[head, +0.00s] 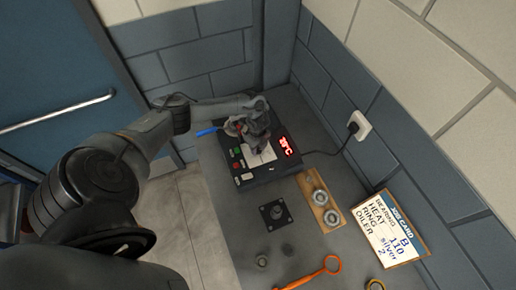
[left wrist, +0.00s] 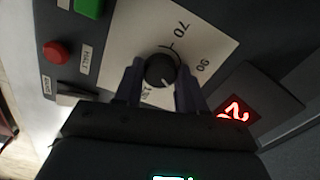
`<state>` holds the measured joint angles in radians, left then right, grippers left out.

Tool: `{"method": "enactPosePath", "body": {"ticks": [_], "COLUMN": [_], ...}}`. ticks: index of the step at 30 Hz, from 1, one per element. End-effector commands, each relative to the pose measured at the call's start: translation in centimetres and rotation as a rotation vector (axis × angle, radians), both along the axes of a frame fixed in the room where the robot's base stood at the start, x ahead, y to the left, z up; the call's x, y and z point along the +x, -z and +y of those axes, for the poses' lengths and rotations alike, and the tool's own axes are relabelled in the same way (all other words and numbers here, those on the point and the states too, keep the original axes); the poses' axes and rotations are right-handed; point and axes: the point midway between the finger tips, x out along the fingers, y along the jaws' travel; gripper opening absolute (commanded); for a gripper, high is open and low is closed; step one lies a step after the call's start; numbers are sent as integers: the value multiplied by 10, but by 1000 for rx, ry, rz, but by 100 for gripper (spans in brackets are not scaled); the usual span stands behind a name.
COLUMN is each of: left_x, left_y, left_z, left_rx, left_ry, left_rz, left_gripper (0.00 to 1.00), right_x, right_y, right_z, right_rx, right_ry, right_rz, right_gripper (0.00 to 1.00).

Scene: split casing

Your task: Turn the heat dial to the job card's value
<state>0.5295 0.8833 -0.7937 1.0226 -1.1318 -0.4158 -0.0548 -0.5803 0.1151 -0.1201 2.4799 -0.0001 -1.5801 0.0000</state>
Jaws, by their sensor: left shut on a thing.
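The black heat dial (left wrist: 160,70) sits on a pale scale plate marked 70 and 90, with another number partly hidden. My left gripper (left wrist: 158,82) has one finger on each side of the dial and is shut on it. In the head view, my left gripper (head: 256,138) hides the dial on the heater box (head: 270,185). The red display (head: 287,145) shows digits and °C, but I cannot read the digits surely. The job card (head: 390,230) stands at the right and reads HEAT 110, beside BEARING B, RING silver and OILER 2.
The heater box has a red button (left wrist: 55,52) and a green button (left wrist: 89,8). On the grey bench are a wooden block (head: 318,200) with two metal rings, a black square fixture (head: 275,214) and an orange tool (head: 318,273). A wall socket (head: 358,124) has a cable.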

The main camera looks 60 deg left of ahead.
Motion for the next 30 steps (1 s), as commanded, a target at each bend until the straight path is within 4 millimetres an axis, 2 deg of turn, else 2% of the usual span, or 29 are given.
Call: {"method": "enactPosePath", "body": {"ticks": [13,14,18,19,30], "left_x": [0,0,0,0,1], "left_y": [0,0,0,0,-4], "left_z": [0,0,0,0,0], "left_rx": [1,1,1,1,0], "left_ry": [11,11,11,11,10], "left_rz": [0,0,0,0,-2], "left_gripper": [9,41,63,66,66], "right_x": [0,0,0,0,0], "right_y": [1,1,1,1,0], "right_z": [-2,-2,-2,-2,-1], "right_rx": [-9,-9,-9,-9,-2], "right_ry": [-6,-6,-6,-5,-1], "right_rz": [0,0,0,0,0], "right_gripper": [43,43,43,43,43]}}
